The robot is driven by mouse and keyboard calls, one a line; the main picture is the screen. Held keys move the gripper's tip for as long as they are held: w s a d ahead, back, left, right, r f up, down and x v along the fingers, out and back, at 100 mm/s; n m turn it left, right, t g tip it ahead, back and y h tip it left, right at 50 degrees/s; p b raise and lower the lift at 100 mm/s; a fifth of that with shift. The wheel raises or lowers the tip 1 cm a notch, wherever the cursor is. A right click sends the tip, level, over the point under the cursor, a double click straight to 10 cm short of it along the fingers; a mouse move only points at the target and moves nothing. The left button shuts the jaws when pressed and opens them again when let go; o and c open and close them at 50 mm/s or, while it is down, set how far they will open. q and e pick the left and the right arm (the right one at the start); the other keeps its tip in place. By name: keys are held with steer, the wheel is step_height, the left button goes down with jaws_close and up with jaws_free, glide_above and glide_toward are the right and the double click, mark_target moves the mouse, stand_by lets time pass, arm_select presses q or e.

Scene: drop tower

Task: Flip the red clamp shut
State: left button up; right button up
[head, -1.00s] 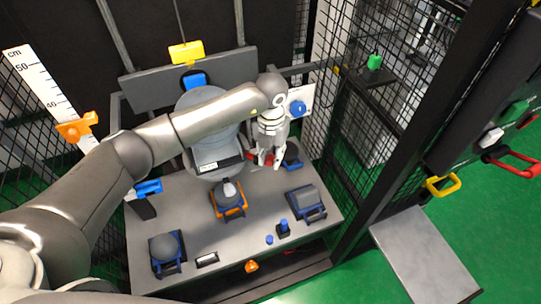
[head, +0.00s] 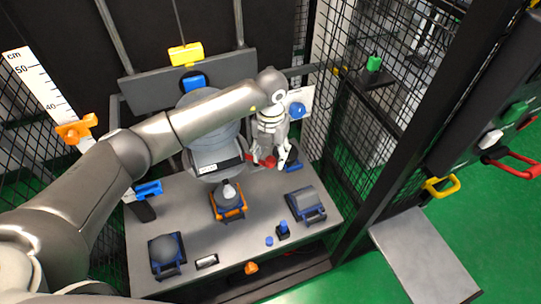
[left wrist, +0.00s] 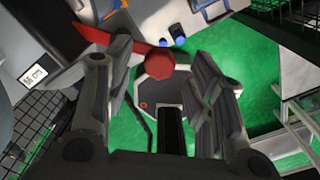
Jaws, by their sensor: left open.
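The red clamp (head: 266,161) sits at the back of the grey table, beside the large grey cylinder. In the left wrist view it is a flat red arm (left wrist: 96,34) that ends in a red faceted knob (left wrist: 160,66). My left gripper (head: 271,163) reaches down at the clamp, with its fingers spread. In the left wrist view the knob lies between the two open fingers, nearer the left one. I cannot tell whether a finger touches it. The fingers partly hide the clamp in the head view. My right gripper is not in view.
The grey table (head: 200,280) carries an orange-and-blue fixture (head: 229,200), dark blue fixtures (head: 306,204) and small blue pieces. The grey cylinder (head: 212,140) stands close left of the gripper. A mesh cage (head: 385,130) bounds the right side.

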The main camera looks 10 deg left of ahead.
mark_target(271, 160)
arm_select(q)
step_height(271, 160, up, 11)
steer(key=shift+f, duration=0.2)
steer(key=shift+f, duration=0.1)
stand_by(0.5)
